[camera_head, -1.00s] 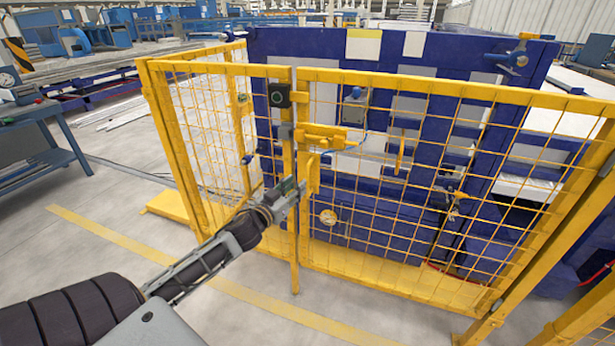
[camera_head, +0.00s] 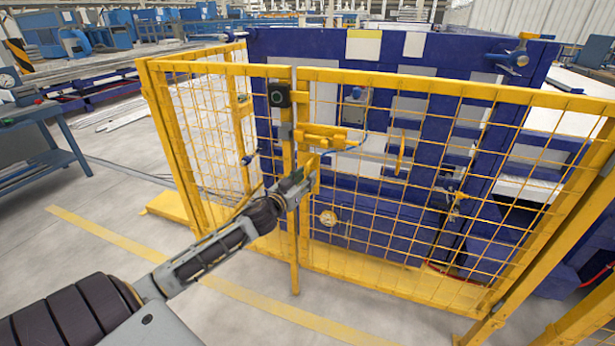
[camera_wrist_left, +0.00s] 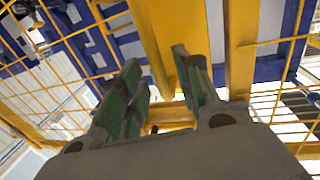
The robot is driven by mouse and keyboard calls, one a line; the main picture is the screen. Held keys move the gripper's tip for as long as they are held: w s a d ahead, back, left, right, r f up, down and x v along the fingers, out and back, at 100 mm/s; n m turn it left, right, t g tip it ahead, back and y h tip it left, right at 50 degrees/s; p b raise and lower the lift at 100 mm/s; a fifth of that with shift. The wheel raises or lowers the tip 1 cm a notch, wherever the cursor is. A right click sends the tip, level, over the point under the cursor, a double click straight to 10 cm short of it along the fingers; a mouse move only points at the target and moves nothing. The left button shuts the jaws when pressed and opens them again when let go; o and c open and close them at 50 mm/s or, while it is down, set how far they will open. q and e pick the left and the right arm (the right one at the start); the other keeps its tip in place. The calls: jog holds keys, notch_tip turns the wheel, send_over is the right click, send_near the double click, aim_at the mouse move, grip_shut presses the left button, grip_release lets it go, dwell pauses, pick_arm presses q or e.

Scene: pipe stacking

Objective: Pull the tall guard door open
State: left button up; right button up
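The tall guard door (camera_head: 430,85) is a yellow-framed mesh panel standing upright, its left edge against the fence post (camera_head: 293,240), so it looks closed. A yellow handle (camera_head: 315,162) sits near that edge, below a yellow latch block (camera_head: 322,131). My left gripper (camera_head: 303,183) is at the handle's lower part and partly hides it. In the left wrist view, its green-padded fingers (camera_wrist_left: 160,90) are spread apart, with the yellow handle (camera_wrist_left: 170,35) reaching down between them. I cannot tell whether the pads touch it. My right gripper is not in view.
A black round-faced box (camera_head: 278,94) is on the post above. A blue machine (camera_head: 380,215) stands behind the mesh. A blue workbench (camera_head: 60,150) is at the left. The grey floor in front of the fence is clear, marked by a yellow line (camera_head: 110,235).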

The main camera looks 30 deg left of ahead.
pick_arm(q)
jog(key=shift+w, duration=1)
grip_shut()
